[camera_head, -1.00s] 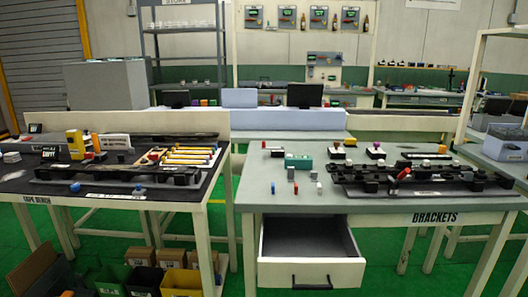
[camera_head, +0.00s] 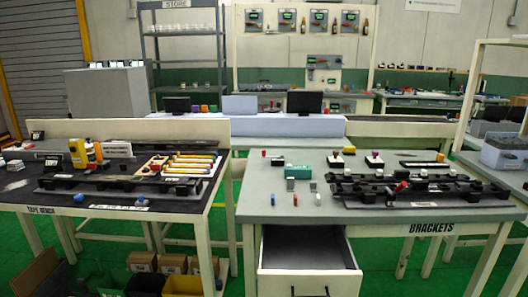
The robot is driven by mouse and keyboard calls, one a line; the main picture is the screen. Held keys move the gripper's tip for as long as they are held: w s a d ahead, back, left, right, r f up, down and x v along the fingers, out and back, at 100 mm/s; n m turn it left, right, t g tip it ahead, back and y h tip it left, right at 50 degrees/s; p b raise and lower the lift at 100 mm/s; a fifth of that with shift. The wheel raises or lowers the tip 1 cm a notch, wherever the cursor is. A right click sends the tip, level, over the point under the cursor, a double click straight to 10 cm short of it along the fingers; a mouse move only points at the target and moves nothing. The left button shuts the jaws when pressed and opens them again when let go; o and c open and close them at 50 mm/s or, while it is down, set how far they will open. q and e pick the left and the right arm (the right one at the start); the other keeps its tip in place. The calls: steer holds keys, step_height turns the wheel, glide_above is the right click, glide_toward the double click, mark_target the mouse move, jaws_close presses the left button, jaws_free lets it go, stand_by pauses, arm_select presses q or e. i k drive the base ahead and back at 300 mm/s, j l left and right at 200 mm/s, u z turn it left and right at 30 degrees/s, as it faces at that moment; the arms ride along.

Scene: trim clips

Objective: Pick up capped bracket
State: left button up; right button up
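The brackets bench (camera_head: 270,212) stands at the right with its "BRACKETS" label. Which is the capped bracket I cannot tell at this size. A long black fixture (camera_head: 415,187) lies across the right half of the top, with a red and white piece (camera_head: 401,187) on it. Small pegs stand at the front left: a blue one (camera_head: 272,200), a red one (camera_head: 295,199) and a white one (camera_head: 317,198). Neither gripper is in view.
A teal box (camera_head: 298,171) sits on the bench. The drawer (camera_head: 308,283) below is pulled out toward me. The tape bench (camera_head: 110,210) stands left, across a narrow gap. A grey-blue bin (camera_head: 503,153) is at the far right.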

mark_target(464, 186)
steer(key=z, duration=1.25)
steer(key=i+l+u, duration=0.1)
steer(key=i+l, duration=0.25)
steer(key=i+l+u, duration=0.1)
steer(key=i+l, duration=0.25)
steer(key=i+l+u, duration=0.1)
steer(key=i+l, duration=0.25)
steer(key=i+l+u, duration=0.1)
steer(key=i+l, duration=0.2)
steer(key=l, duration=0.25)
steer(key=i+l+u, duration=0.1)
steer(key=i+l, duration=0.2)
steer(key=l, duration=0.15)
steer(key=i+l+u, duration=0.1)
steer(key=i+l, duration=0.15)
steer(key=l, duration=0.25)
